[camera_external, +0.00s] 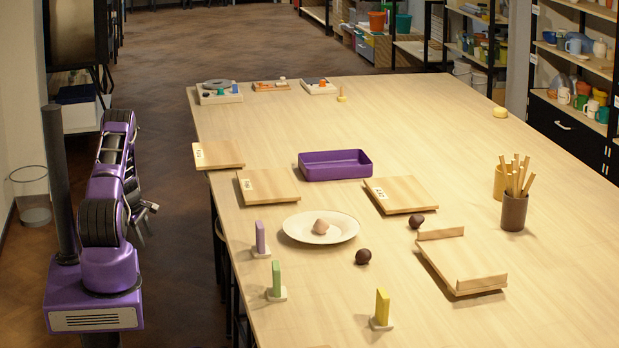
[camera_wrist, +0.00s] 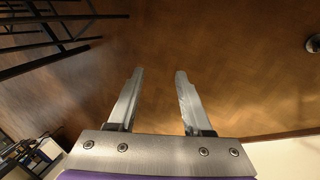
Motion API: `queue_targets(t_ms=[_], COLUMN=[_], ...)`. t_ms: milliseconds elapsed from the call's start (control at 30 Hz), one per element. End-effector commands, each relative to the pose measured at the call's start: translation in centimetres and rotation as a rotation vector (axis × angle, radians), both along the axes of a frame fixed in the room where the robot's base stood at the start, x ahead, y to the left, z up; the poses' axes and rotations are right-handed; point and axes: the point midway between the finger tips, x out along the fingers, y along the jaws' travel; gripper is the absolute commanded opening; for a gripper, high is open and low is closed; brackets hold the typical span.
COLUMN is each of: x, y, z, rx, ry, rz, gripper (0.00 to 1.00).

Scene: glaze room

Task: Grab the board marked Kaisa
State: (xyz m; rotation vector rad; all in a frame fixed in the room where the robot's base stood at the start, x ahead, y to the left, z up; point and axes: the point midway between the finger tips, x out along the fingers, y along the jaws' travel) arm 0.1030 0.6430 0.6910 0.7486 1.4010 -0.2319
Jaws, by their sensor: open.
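Three flat wooden boards with small white labels lie on the long table. One board (camera_external: 225,156) is at the left edge and seems to jut slightly over it, a second board (camera_external: 272,188) lies in front of it, and a third board (camera_external: 405,190) is right of the purple tray. The lettering is too small to read, so I cannot tell which is marked Kaisa. My gripper (camera_external: 147,222) hangs left of the table, apart from all boards. In the wrist view my gripper (camera_wrist: 160,85) is open and empty above the brown floor.
On the table (camera_external: 330,265) are a purple tray (camera_external: 335,178), a white plate (camera_external: 335,235) with a lump, dark balls, a wooden stand (camera_external: 455,262), upright coloured pieces and a brown cup of sticks (camera_external: 513,212). A dark frame (camera_wrist: 50,35) shows upper left in the wrist view.

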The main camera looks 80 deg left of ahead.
Motion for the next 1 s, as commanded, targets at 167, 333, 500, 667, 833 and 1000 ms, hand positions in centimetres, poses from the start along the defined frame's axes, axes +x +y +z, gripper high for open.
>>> queue_targets(t_ms=[167,333,500,667,833,1000], x=[-5.2,-7.2,-5.5,-1.3,4.4,8.4], y=[0.6,1.9,2.1,0.2,-4.6,-10.1], z=[-0.1,3.7,9.1,14.2,19.2,22.8], rx=[0.237,0.461,0.696,0.944,1.254,1.536], ry=[0.455,0.851,1.205,1.494,1.75,1.915], rz=[-0.34,-0.709,-1.085,-1.416,-1.693,-1.826], gripper=[0.5,0.5,0.5,0.5,0.5,0.5])
